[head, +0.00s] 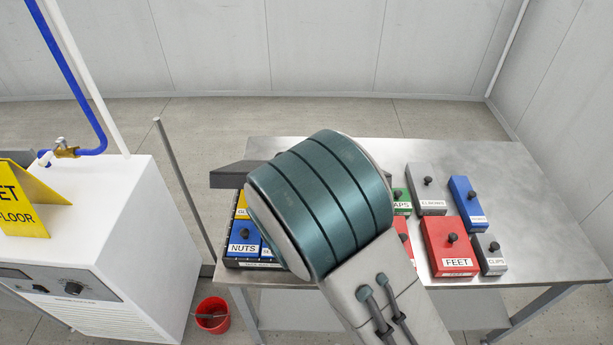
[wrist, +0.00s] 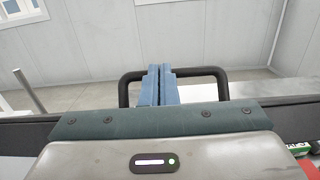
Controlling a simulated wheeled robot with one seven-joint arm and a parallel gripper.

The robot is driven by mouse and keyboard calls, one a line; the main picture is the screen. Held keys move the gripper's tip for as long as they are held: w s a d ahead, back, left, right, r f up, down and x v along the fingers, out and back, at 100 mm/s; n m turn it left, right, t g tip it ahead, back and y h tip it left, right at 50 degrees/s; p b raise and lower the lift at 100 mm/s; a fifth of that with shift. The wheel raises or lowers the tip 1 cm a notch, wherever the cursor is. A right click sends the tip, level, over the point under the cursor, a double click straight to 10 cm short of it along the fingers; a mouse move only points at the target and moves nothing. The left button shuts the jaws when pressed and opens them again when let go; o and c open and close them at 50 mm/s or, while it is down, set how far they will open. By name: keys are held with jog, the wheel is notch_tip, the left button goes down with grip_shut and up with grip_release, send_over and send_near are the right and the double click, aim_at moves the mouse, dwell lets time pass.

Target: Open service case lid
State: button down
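The service case (head: 232,262) is a dark tray at the left end of the metal table, with labelled boxes showing inside, one marked NUTS. A dark grey slab (head: 228,178), which looks like its lid, stands raised behind and above the tray, partly hidden by my arm. In the wrist view a black bar handle (wrist: 205,71) stands beyond my gripper (wrist: 160,70). The blue fingers are together with only a thin gap and overlap the middle of the handle. I cannot tell whether they touch it. In the head view my arm hides the gripper.
Several labelled boxes with black knobs stand on the table (head: 540,240), among them a red FEET box (head: 449,247). A white machine (head: 115,230) stands at the left with a yellow floor sign (head: 25,200) on it. A red bucket (head: 211,316) is on the floor.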

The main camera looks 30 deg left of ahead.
jog(key=shift+w+a+r, duration=0.5)
jog(key=shift+w+r, duration=0.55)
jog(key=shift+w, duration=0.25)
jog(key=shift+s, duration=0.1)
